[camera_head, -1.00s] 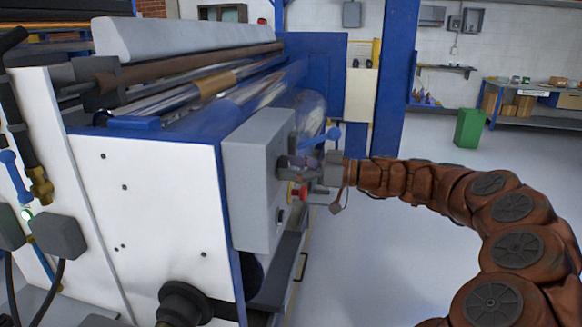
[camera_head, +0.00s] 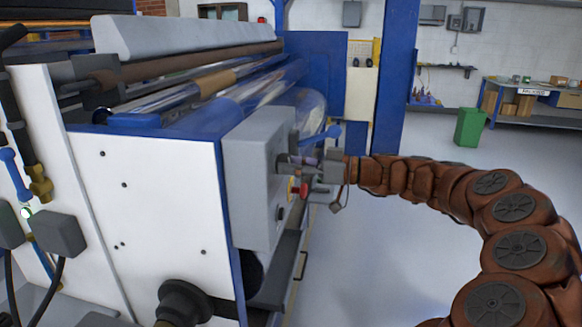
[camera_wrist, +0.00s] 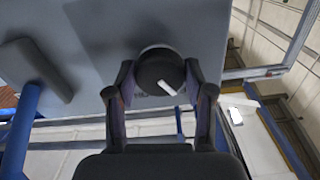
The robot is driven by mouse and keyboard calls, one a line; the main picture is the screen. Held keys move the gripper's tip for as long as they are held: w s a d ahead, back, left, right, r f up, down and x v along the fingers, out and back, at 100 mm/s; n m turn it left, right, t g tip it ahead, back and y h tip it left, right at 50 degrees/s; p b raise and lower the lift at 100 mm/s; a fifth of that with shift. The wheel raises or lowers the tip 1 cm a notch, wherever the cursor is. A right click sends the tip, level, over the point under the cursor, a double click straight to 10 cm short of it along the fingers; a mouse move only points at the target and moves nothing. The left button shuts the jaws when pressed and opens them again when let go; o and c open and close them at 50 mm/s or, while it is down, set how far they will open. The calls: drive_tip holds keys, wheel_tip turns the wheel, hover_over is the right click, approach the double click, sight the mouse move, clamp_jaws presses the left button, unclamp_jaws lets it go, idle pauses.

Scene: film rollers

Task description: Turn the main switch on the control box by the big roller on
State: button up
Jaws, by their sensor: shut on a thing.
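The grey control box (camera_head: 254,170) is fixed to the end of the big roller machine, and its grey face also fills the upper part of the wrist view (camera_wrist: 130,28). The main switch is a round black knob (camera_wrist: 160,68) with a white pointer mark towards the lower right in the wrist view. My gripper (camera_wrist: 160,82) is shut on the knob, one finger on each side. In the head view, my gripper (camera_head: 300,166) is at the box's right face, where it largely hides the knob.
A red button (camera_head: 304,191) on a yellow base sits just below my gripper. A blue-handled lever (camera_head: 322,136) is close above it. The big roller (camera_head: 312,108) is behind the box. Open floor (camera_head: 390,260) lies to the right.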

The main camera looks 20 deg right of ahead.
drive_tip(key=shift+m, duration=6.6)
drive_tip(key=o, duration=1.2)
drive_tip(key=shift+c, duration=0.2)
drive_tip(key=v, duration=1.2)
